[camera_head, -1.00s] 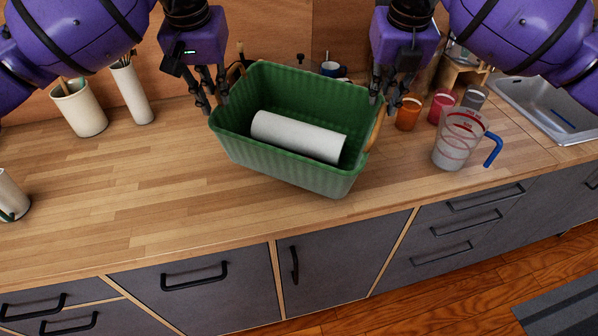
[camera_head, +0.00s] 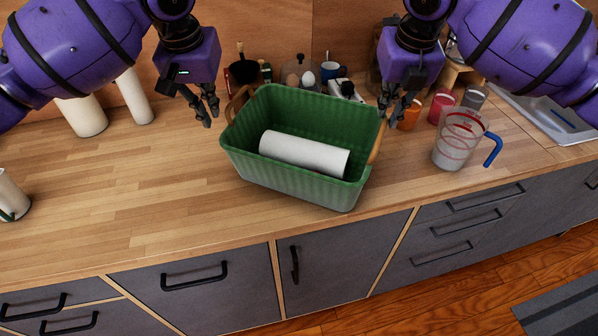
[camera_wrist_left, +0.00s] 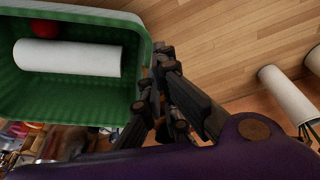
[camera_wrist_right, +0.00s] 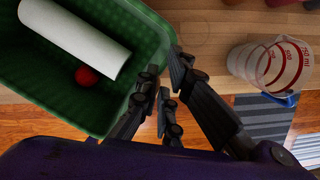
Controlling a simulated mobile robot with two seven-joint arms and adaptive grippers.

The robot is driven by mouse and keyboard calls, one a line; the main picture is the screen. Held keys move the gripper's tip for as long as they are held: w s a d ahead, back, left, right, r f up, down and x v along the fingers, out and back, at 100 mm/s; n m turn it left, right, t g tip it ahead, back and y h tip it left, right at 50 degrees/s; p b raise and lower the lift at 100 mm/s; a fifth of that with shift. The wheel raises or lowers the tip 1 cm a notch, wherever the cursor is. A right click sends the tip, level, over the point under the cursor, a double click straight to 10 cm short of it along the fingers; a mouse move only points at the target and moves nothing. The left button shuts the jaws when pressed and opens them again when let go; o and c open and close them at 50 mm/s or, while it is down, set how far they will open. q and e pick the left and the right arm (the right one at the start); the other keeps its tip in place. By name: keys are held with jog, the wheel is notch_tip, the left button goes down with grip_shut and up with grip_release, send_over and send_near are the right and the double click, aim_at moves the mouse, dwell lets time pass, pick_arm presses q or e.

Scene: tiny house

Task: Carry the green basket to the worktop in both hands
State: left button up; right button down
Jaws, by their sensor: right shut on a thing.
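The green basket (camera_head: 298,188) is over the middle of the worktop (camera_head: 130,200); I cannot tell whether it rests on it. It holds a white roll (camera_head: 304,153), and the wrist views show a red ball (camera_wrist_right: 86,76) inside too. Its left wooden handle (camera_head: 238,103) stands free. My left gripper (camera_head: 211,119) is beside the basket's left end, apart from it, its fingers slightly parted and empty. My right gripper (camera_head: 392,112) is shut at the basket's right end, by the wooden handle (camera_head: 377,143); its fingers hide the exact grip.
A measuring jug (camera_head: 455,145) with a blue handle stands right of the basket, with orange (camera_head: 409,115) and red (camera_head: 441,106) cups behind it. A sink (camera_head: 548,112) is at the far right. Small items and a white egg-like object (camera_head: 307,79) stand behind. The left worktop is mostly clear.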

pick_arm(q)
jog(key=o, duration=0.4)
jog(key=shift+a, duration=0.85)
pick_arm(e)
jog(key=shift+d, duration=0.75)
jog(key=c, duration=1.9)
grip_release()
jog(key=shift+d, duration=0.1)
pick_arm(q)
jog(key=v, duration=1.2)
pick_arm(e)
jog(key=v, duration=1.2)
pick_arm(q)
jog(key=shift+f, duration=0.1)
